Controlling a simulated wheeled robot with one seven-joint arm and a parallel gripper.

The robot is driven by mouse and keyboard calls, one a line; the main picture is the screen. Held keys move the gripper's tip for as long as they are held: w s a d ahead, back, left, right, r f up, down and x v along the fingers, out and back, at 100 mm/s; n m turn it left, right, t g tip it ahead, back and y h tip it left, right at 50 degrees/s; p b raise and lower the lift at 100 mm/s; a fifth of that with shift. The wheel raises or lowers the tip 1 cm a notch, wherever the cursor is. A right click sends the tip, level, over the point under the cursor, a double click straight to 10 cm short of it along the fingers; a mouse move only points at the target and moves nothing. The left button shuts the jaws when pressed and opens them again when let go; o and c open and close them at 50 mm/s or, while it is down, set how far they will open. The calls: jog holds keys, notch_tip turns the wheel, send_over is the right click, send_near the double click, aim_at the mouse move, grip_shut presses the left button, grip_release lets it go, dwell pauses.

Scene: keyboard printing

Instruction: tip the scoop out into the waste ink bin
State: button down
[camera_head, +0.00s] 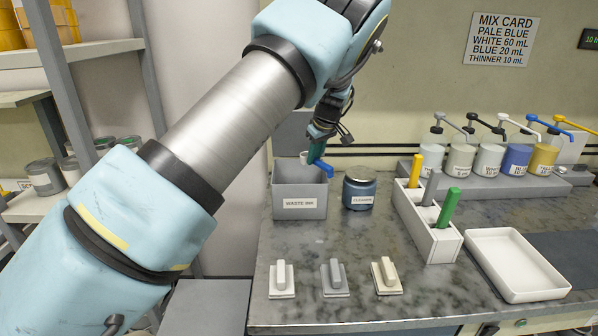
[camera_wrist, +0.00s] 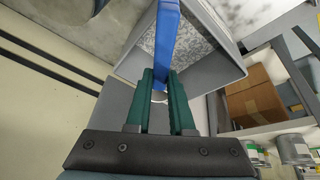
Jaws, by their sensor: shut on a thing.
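My gripper (camera_head: 316,151) is shut on the blue handle (camera_head: 323,168) of the scoop, above the grey bin labelled WASTE INK (camera_head: 300,203). A small pale part (camera_head: 304,158), seemingly the scoop's cup, shows just left of the fingers, over the bin's back part. In the wrist view, the green fingers of my gripper (camera_wrist: 161,78) close around the scoop, and its blue handle (camera_wrist: 168,35) runs out over the open bin (camera_wrist: 212,78). The bin's floor looks speckled. The scoop's cup is mostly hidden behind the fingers, so I cannot tell what it holds.
A blue cleaner jar (camera_head: 359,192) stands right of the bin. A white holder (camera_head: 441,243) has yellow, grey and green handles. Several pump bottles (camera_head: 489,158) stand behind an empty white tray (camera_head: 516,265). Three small handled blocks (camera_head: 335,280) sit in front.

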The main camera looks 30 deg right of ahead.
jog(key=shift+d+f+y, duration=0.2)
jog(key=shift+f+y, duration=0.05)
jog(key=shift+y, duration=0.25)
jog(key=shift+a+r, duration=0.15)
jog(key=shift+a, duration=0.05)
jog(key=shift+d+r, duration=0.1)
jog(key=shift+r, duration=0.85)
jog(key=shift+s, duration=0.1)
